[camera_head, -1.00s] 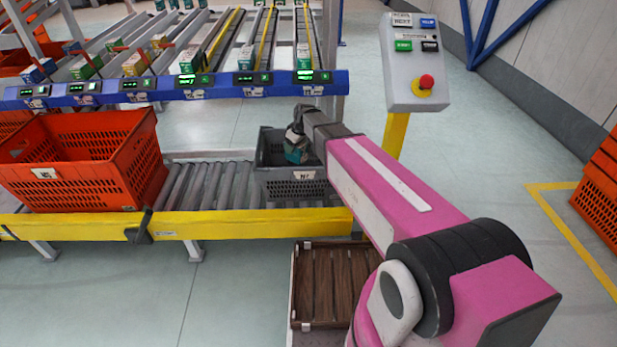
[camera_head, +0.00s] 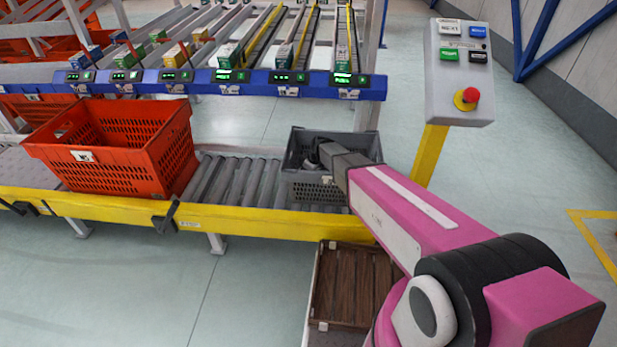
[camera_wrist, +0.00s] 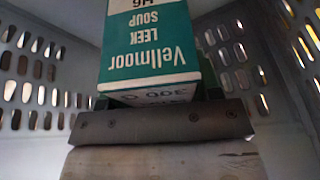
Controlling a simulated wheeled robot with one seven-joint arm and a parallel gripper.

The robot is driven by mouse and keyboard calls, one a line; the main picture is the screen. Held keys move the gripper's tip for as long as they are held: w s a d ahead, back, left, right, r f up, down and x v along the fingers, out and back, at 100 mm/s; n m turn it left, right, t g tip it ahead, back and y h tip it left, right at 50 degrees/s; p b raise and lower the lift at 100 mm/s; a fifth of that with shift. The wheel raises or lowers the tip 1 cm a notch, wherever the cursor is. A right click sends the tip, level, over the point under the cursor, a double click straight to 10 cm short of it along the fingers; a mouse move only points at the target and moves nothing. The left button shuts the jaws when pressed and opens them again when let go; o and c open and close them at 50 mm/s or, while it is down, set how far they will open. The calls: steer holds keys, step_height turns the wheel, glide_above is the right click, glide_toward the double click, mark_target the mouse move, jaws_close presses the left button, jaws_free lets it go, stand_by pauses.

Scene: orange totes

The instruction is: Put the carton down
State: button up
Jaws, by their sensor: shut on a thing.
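The carton (camera_wrist: 150,45) is green and white and reads "Vellmoor Leek Soup" in the wrist view. My gripper (camera_wrist: 160,98) is shut on it, and the carton lies between the perforated grey walls of a tote. In the head view my gripper (camera_head: 318,158) reaches down inside the grey tote (camera_head: 312,190) at the right end of the roller conveyor. The carton is hidden there by the tote wall and my arm. I cannot tell whether the carton touches the tote floor.
An orange tote (camera_head: 110,150) stands on the conveyor to the left, with bare rollers (camera_head: 235,180) between the totes. A button post (camera_head: 460,75) stands right of the grey tote. A brown slatted crate (camera_head: 345,285) is below the yellow rail (camera_head: 270,222). Flow racks stand behind.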

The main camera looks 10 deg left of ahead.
steer(key=shift+f, duration=1.25)
steer(key=shift+f, duration=0.3)
steer(key=o, duration=1.1)
steer(key=shift+c, duration=0.2)
steer(key=v, duration=1.2)
steer(key=shift+r, duration=0.35)
